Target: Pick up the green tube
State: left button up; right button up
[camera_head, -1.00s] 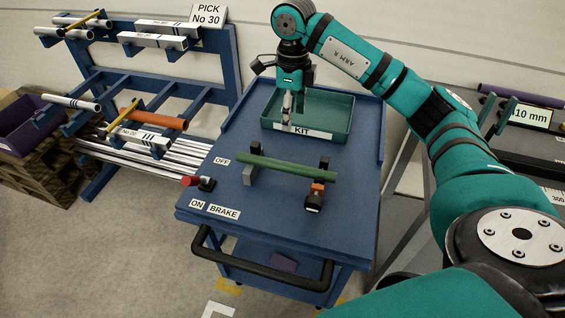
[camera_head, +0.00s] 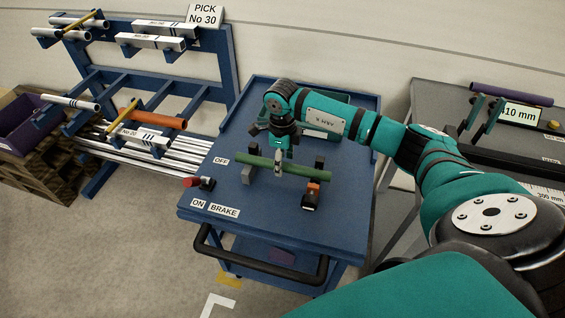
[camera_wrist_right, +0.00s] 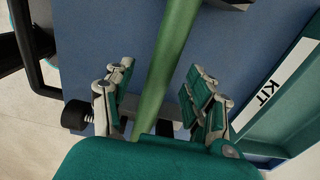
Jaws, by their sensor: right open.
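The green tube (camera_head: 310,174) lies level across two small supports on the blue cart top (camera_head: 245,220). My right gripper (camera_head: 278,167) points down over the middle of the tube. In the right wrist view, its two open fingers (camera_wrist_right: 160,98) stand apart on either side of the green tube (camera_wrist_right: 171,55), with a gap on both sides. The near part of the tube is hidden behind the gripper body there. My left gripper is not in view.
An orange and black device (camera_head: 311,195) sits in front of the tube's right end. A red brake handle (camera_head: 190,182) is at the cart's left edge. The green KIT tray (camera_wrist_right: 292,108) stands behind, mostly hidden by my right arm in the head view. A rack of tubes (camera_head: 230,60) stands left.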

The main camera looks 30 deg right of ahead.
jog(key=shift+d+f, duration=0.1)
jog(key=shift+f, duration=0.8)
jog(key=shift+c, duration=0.2)
jog(key=shift+r, duration=0.1)
grip_shut()
